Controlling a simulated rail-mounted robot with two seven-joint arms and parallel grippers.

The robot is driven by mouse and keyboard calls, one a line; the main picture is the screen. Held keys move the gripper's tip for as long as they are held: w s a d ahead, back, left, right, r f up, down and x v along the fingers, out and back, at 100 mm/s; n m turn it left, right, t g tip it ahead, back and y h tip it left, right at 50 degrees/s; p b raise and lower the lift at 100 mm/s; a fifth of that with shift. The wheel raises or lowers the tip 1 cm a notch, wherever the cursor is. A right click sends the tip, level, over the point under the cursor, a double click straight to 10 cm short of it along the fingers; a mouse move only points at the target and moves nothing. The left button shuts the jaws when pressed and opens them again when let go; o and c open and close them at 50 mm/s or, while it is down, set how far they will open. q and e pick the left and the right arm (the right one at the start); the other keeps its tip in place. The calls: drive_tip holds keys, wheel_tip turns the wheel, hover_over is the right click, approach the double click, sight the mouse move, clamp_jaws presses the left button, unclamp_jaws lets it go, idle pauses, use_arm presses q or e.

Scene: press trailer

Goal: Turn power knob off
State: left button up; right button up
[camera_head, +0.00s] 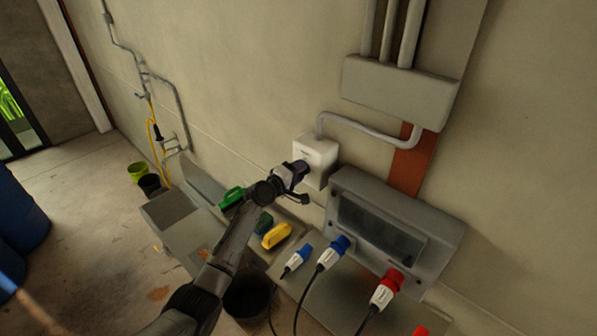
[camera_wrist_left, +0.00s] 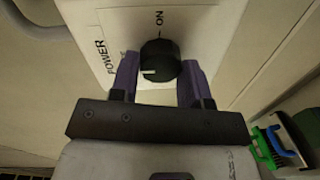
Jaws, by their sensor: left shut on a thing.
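The power knob (camera_wrist_left: 158,61) is a round black knob on the front of a white box (camera_head: 316,155) fixed to the wall. In the left wrist view the box face (camera_wrist_left: 103,24) carries the words POWER and ON, with a short line under ON. The knob's white mark is on its left side, away from the ON line. My left gripper (camera_head: 297,170) is at the box; in the left wrist view its purple fingers (camera_wrist_left: 160,68) are shut on the knob, one on each side. The gripper hides the knob in the head view. My right gripper is not in view.
Right of the box, a grey socket panel (camera_head: 440,232) holds blue (camera_head: 340,243) and red (camera_head: 392,279) plugs with cables. Below lie a yellow object (camera_head: 277,236) and a green-handled brush (camera_head: 232,197). A conduit (camera_head: 365,128) runs from the box's top. Open floor lies left.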

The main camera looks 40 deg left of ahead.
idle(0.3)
use_arm(q)
drive_tip(key=o, duration=0.9)
drive_tip(key=shift+s+a+r+b, duration=0.15)
drive_tip(key=shift+s+a+b, duration=0.05)
drive_tip(key=shift+s, duration=2.1)
drive_tip(key=shift+s+a+r+b, duration=0.15)
drive_tip(key=shift+s+r+b, duration=0.05)
drive_tip(key=shift+s, duration=2.1)
drive_tip(key=shift+s+a+r+b, duration=0.15)
drive_tip(key=shift+s+a+b, duration=0.05)
drive_tip(key=shift+s, duration=2.1)
